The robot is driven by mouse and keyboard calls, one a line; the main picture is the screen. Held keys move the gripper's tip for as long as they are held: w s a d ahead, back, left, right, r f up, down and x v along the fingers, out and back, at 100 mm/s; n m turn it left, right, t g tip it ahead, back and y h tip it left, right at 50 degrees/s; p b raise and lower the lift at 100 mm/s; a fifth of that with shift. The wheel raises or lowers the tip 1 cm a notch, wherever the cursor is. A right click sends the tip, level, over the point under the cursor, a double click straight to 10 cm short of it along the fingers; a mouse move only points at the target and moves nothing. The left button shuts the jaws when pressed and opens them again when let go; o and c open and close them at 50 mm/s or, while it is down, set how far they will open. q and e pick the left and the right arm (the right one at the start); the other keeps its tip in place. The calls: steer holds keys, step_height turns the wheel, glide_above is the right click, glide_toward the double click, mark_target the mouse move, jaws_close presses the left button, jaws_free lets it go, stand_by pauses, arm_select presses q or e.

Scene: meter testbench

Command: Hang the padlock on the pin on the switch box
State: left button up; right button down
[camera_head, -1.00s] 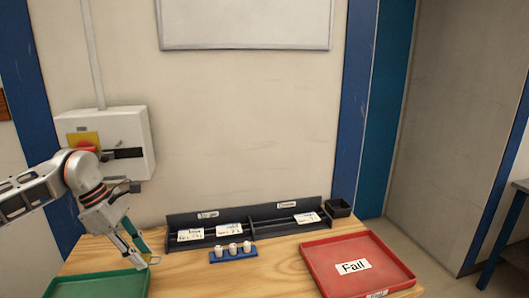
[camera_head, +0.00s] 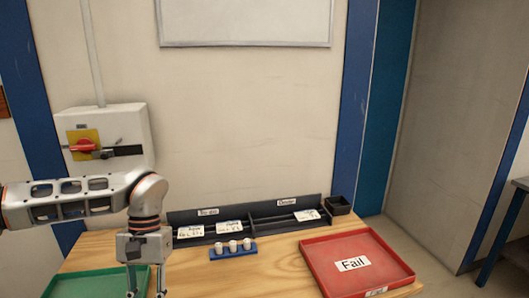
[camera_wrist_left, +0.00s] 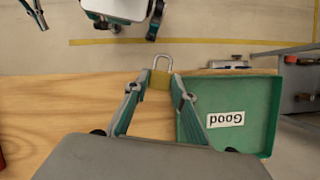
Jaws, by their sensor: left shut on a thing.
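My left gripper (camera_wrist_left: 161,78) is shut on the brass padlock (camera_wrist_left: 160,80), whose silver shackle stands up between the fingertips in the left wrist view. In the head view my left gripper (camera_head: 145,292) points down at the bottom edge, over the table by the green tray; its fingertips are cut off and the padlock is not visible there. The white switch box (camera_head: 104,135) is on the wall at left, with a yellow plate, a red knob (camera_head: 83,146) and a dark bar (camera_head: 128,151) at its right. The pin itself is too small to tell.
A green "Good" tray (camera_wrist_left: 275,130) lies beside the left gripper. A red "Fail" tray (camera_head: 390,275) is at right. A black rack (camera_head: 270,212) with labels and a blue holder (camera_head: 220,255) with white pieces stand at the table's back. The wood between them is clear.

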stand_by(0.3)
arm_select(q)
steer(key=w+a+r+m+t, duration=0.3)
steer(key=w+a+m, duration=0.3)
steer(key=m, duration=0.5)
steer(key=w+a+r+m+t+y, duration=0.1)
steer(key=w+a+r+m+t, duration=0.2)
steer(key=w+a+m, duration=0.3)
steer(key=w+a+r+m+t, duration=0.3)
steer(key=w+a+r+m, duration=0.2)
steer(key=w+m, duration=0.5)
steer(key=a+m, duration=0.1)
steer(key=m, duration=0.4)
steer(key=shift+a+r+m, duration=0.15)
steer(key=shift+r+m, duration=0.1)
steer(key=shift+m, duration=0.15)
